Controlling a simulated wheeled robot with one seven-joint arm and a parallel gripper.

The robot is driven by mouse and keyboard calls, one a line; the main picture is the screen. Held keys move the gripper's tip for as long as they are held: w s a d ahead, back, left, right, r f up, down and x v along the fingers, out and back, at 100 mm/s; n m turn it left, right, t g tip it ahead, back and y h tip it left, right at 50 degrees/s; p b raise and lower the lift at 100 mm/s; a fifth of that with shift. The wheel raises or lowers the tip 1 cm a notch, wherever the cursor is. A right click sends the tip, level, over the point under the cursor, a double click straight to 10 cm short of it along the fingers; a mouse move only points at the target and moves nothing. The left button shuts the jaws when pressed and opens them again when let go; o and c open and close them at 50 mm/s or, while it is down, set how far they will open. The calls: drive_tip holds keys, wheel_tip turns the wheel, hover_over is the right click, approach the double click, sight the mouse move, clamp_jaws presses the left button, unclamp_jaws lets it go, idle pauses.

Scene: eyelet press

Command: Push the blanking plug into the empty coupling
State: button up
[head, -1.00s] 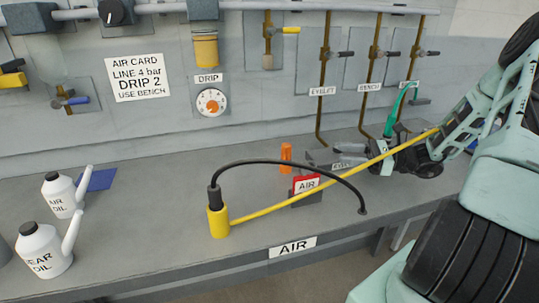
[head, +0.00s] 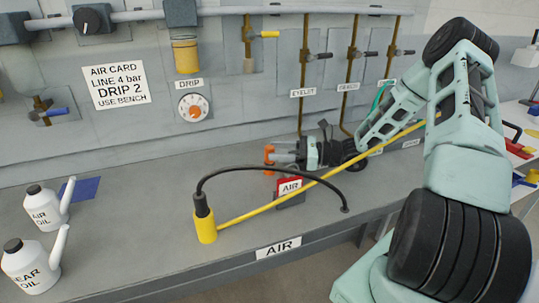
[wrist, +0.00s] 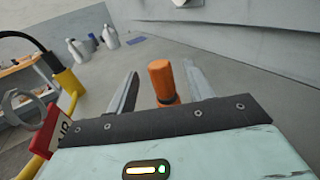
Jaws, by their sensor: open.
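The orange blanking plug (head: 269,150) stands upright on the grey bench, behind the red AIR sign. In the wrist view the plug (wrist: 161,78) sits between my two fingers, with a gap on each side. My gripper (head: 276,157) is open and low over the bench, its fingers reaching to the plug from the right. It also shows in the wrist view (wrist: 160,72), empty. Brown pipes drop down the wall at the EYELET label (head: 303,92) and beside it. Their lower ends are small or partly behind my arm, and I cannot tell which coupling is empty.
The red AIR sign (head: 290,187) stands just in front of my gripper. A yellow post (head: 205,228) carries a black hose (head: 270,166) arching nearby, and a yellow bar (head: 270,208) slants across. Oil cans (head: 42,208) stand at left.

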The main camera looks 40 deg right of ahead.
sight(269, 147)
drive_tip(key=shift+x, duration=1.6)
drive_tip(key=shift+c, duration=0.3)
drive_tip(key=c, duration=1)
drive_tip(key=shift+r, duration=0.1)
